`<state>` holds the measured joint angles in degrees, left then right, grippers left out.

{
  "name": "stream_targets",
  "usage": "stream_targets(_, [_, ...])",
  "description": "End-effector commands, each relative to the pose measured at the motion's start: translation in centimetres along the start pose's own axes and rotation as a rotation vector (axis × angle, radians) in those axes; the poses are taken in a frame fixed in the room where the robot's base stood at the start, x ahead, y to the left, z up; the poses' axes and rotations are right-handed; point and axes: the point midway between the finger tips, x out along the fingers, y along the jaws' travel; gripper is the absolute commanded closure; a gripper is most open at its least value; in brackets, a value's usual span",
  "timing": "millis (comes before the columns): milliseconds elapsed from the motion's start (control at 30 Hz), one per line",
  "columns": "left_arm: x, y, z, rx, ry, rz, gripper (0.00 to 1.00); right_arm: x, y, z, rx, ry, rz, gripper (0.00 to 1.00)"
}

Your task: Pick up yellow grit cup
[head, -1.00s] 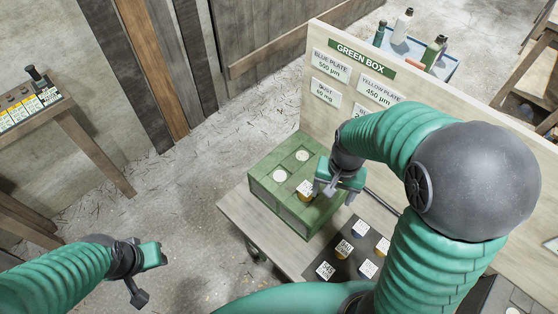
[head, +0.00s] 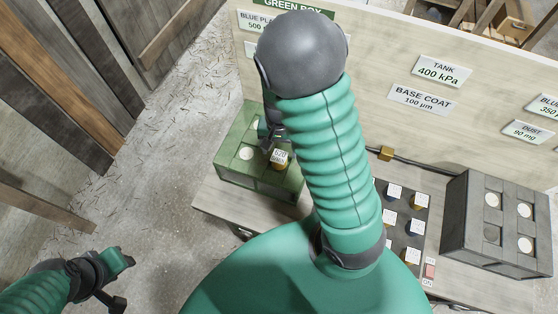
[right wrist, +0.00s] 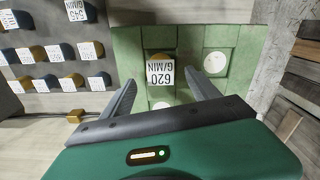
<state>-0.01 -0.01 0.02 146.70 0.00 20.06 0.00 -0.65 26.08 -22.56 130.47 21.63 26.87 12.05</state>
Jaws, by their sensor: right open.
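A yellow cup (head: 279,164) with a white top label sits in a compartment of the green box (head: 268,183). In the right wrist view the label of this cup (right wrist: 159,72) reads 620 G/MIN. The wording does not show whether it is the grit cup. My right gripper (head: 268,138) is open beside the cup in the head view, partly hidden by my arm. In the right wrist view the cup shows beyond and between its spread fingers (right wrist: 162,88), with no contact visible. My left gripper (head: 122,281) is open and empty, away from the table at lower left.
A dark tray (head: 408,228) holds several labelled cups, some yellow and some blue. A grey box (head: 456,222) with round white spots stands to its right. A signboard (head: 365,75) rises behind the table. Bare tabletop (head: 222,202) shows at the green box's front left.

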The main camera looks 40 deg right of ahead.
Motion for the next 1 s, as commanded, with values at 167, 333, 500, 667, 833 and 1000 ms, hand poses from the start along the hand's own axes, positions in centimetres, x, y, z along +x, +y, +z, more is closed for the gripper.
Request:
stream_targets(167, [0.4, 0.0, 0.1, -0.001, 0.001, 0.000, 0.64, 2.4, 0.2, -0.1, 0.003, -0.004, 0.001, 0.30])
stream_targets(333, [0.8, 0.0, 0.2, -0.001, 0.001, 0.000, 0.64, 5.3, 0.1, -0.3, 0.003, -0.003, -0.001, 0.30])
stream_targets(500, [0.8, 0.0, 0.1, 0.000, 0.001, 0.000, 0.64, 5.7, 0.0, -0.3, 0.001, 0.000, -0.002, 0.30])
stream_targets(667, [0.8, 0.0, 0.1, 0.000, 0.001, 0.000, 0.64, 5.7, 0.0, -0.3, 0.000, 0.000, -0.002, 0.38])
stream_targets(833, [0.8, 0.0, 0.2, -0.001, 0.000, 0.000, 0.64, 5.7, -0.1, -0.2, 0.000, 0.000, -0.002, 0.60])
stream_targets(1000, [0.8, 0.0, 0.2, -0.001, 0.000, 0.000, 0.64, 5.7, 0.0, -0.3, 0.001, -0.001, -0.002, 0.82])
